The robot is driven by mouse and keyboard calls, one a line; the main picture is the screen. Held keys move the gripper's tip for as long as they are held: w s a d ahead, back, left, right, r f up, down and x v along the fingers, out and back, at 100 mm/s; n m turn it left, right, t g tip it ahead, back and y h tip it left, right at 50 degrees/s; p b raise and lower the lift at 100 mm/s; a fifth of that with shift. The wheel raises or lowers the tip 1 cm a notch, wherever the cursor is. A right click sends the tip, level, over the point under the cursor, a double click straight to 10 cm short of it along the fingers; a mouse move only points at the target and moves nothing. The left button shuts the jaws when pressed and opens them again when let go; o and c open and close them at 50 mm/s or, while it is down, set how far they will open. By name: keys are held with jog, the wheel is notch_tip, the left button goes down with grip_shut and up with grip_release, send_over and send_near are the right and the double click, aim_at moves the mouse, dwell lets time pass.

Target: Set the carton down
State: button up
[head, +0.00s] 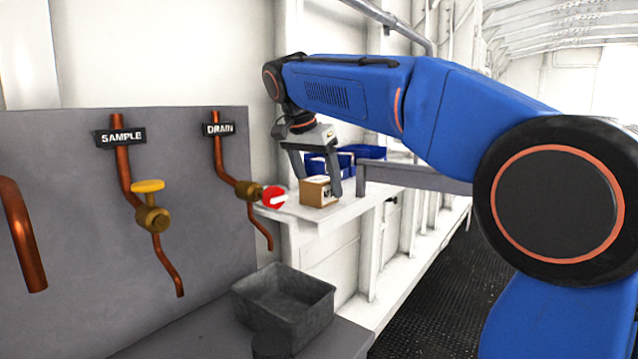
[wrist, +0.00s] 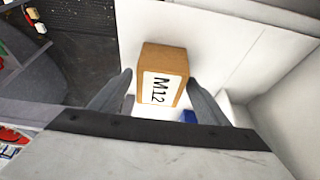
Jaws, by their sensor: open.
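The carton (head: 316,191) is a small brown box that stands on a white shelf (head: 334,211) in the head view. In the wrist view the carton (wrist: 163,76) shows a white label reading M12. My gripper (head: 318,190) points down over the shelf with its fingers open, one on each side of the carton. In the wrist view the fingers of my gripper (wrist: 160,92) stand apart with visible gaps to the carton. The carton's underside is hidden, but it appears to rest on the shelf.
Blue bins (head: 343,158) stand behind the carton. A grey panel on the left carries copper pipes, a yellow-handled valve (head: 150,190) and a red-handled valve (head: 272,197). A grey open tub (head: 285,303) stands below, in front of the shelf. Bare shelf lies around the carton.

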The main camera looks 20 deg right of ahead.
jog(key=v, duration=1.2)
jog(key=shift+r, duration=0.15)
jog(key=shift+d, duration=0.1)
